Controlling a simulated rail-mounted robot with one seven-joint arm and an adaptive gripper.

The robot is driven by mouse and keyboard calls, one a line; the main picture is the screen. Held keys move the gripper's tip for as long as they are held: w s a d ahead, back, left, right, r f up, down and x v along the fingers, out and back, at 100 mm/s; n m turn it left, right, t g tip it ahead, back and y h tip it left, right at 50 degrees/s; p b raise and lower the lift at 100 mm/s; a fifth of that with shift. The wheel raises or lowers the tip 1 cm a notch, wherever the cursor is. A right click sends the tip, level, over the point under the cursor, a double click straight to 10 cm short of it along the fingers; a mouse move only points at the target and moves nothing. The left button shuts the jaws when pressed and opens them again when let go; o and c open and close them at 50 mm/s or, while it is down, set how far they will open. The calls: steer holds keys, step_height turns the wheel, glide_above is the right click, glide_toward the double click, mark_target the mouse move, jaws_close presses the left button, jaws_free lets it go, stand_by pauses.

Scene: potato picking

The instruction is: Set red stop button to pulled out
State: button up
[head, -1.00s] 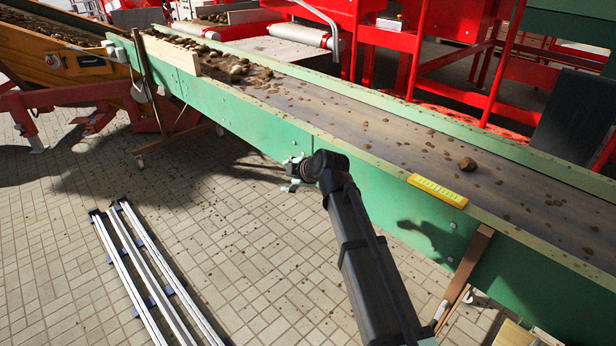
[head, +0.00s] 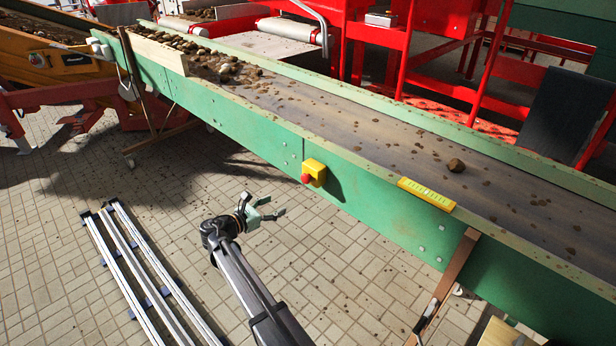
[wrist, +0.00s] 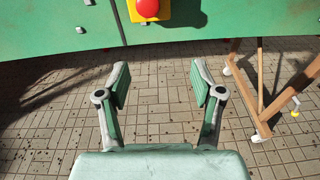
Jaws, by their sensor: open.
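The red stop button (head: 305,178) sits on a yellow box (head: 315,170) fixed to the green side wall of the conveyor. In the wrist view the red button (wrist: 147,8) shows at the top edge, partly cut off, on its yellow box (wrist: 176,14). My gripper (head: 283,205) is open and empty, to the left of and below the button in the head view, apart from it. In the wrist view its two fingers (wrist: 158,84) stand wide apart with only paving between them. I cannot tell whether the button is pushed in or pulled out.
The green conveyor (head: 385,232) runs diagonally across, with potatoes (head: 225,70) on its belt. A yellow ruler-like block (head: 427,194) lies on its near edge. Metal rails (head: 140,270) lie on the paved floor at left. A wooden stand (wrist: 262,95) is right in the wrist view.

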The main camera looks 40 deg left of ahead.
mark_target(304, 179)
steer(key=w+p, duration=0.1)
steer(key=w, duration=0.4)
steer(key=w+r+t+p, duration=0.1)
steer(key=w, duration=0.4)
steer(key=w+t+p, duration=0.1)
steer(key=w, duration=0.4)
steer(key=shift+w+d+r+n, duration=0.15)
steer(key=shift+w+r+n, duration=0.05)
steer(key=shift+w+n, duration=0.1)
steer(key=shift+s, duration=0.1)
steer(key=shift+c, duration=0.4)
